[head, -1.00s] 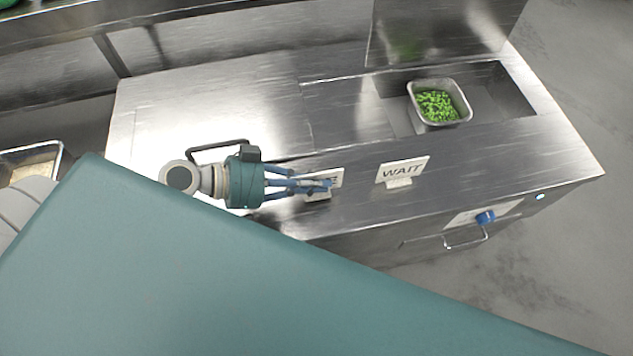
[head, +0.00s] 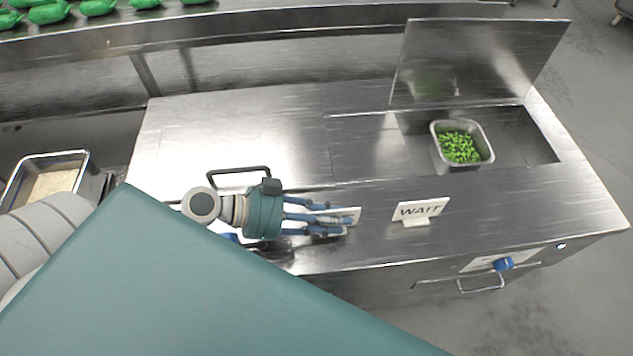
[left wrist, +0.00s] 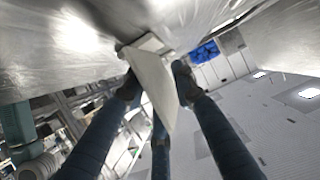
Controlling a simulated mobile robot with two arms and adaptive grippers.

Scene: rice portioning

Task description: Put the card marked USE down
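The USE card (head: 354,211) is a small white card at the front part of the steel counter (head: 285,120), left of the WAIT card (head: 420,209). My left gripper (head: 335,218) reaches across it from the left, and its blue fingers cover most of the card, so its lettering is hidden. In the left wrist view the white card (left wrist: 152,80) lies between my fingers, its base end close to the steel surface. The fingers look spread, with narrow gaps beside the card. My right gripper is not in view.
A tray of rice (head: 50,180) is at the far left. The counter between the cards and the well is clear.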

